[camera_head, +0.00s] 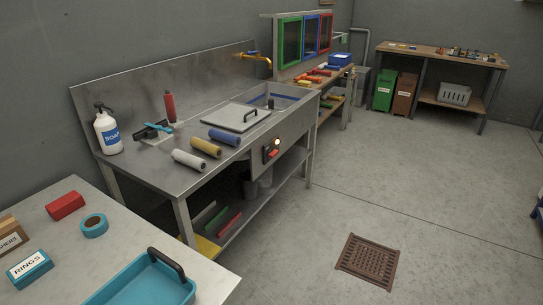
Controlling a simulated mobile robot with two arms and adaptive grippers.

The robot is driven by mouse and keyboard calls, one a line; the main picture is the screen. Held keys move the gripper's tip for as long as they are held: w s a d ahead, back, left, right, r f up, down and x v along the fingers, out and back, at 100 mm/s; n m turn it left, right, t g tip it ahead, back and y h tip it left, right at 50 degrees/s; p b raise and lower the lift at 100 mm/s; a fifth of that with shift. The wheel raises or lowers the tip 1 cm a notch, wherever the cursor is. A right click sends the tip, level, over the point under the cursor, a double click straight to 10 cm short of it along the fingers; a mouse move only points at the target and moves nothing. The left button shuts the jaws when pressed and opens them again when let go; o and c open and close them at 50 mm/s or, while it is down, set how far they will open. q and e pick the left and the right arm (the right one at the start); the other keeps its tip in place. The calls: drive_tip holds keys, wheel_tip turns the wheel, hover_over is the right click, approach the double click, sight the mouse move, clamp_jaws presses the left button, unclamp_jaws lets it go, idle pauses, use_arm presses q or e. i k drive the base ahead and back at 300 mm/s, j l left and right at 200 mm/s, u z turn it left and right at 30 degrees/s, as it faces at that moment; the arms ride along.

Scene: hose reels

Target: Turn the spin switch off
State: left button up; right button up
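A small dark switch box (270,151) is on the front face of the steel sink bench (180,128), right of the rollers. It carries a red switch (273,153), and a bright whitish lamp (277,142) glows at its upper right. The red part is too small to tell which way it is set. A grey lid (236,116) with a black handle lies over part of the basin above the box. Neither of my grippers is in view.
Grey, yellow and blue rollers (206,147) lie along the bench front, with a soap bottle (107,129) at its left end. A near table (65,225) holds a blue tray (146,283). Open floor with a drain grate (367,261) lies to the right.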

sight(272, 154)
drive_tip(key=i+l+u, duration=0.15)
drive_tip(key=u, duration=0.25)
drive_tip(key=i+l+u, duration=0.15)
drive_tip(key=l+u, duration=0.15)
drive_tip(key=u, duration=0.15)
drive_tip(key=i+l+u, duration=0.1)
drive_tip(key=l, duration=0.4)
drive_tip(key=i+l+u, duration=0.1)
drive_tip(key=l, duration=0.4)
drive_tip(key=i+l+u, duration=0.15)
drive_tip(key=l, duration=0.4)
drive_tip(key=i+l+u, duration=0.1)
drive_tip(key=l, duration=0.4)
drive_tip(key=i+l+u, duration=0.1)
drive_tip(key=l, duration=0.45)
drive_tip(key=i, duration=0.1)
